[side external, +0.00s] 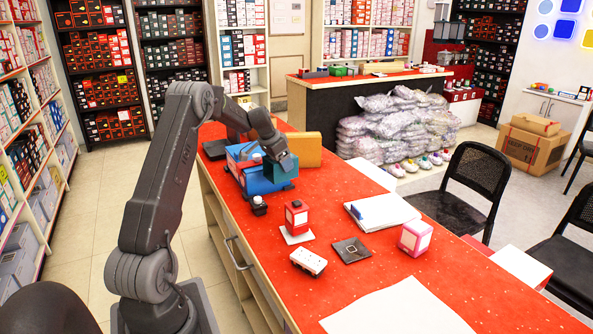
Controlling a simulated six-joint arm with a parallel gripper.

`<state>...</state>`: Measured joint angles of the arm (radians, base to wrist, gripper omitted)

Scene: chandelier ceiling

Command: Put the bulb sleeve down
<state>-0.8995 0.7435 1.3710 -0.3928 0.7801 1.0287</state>
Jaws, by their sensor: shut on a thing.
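My gripper (286,162) is over the far part of the red counter (330,195), pointing down. It is shut on a small teal box-like piece (274,173), which I take to be the bulb sleeve. The sleeve is directly in front of or above a blue box or tray (262,187). I cannot tell whether it touches the blue thing. The finger edges and part of the sleeve are hard to make out at this size.

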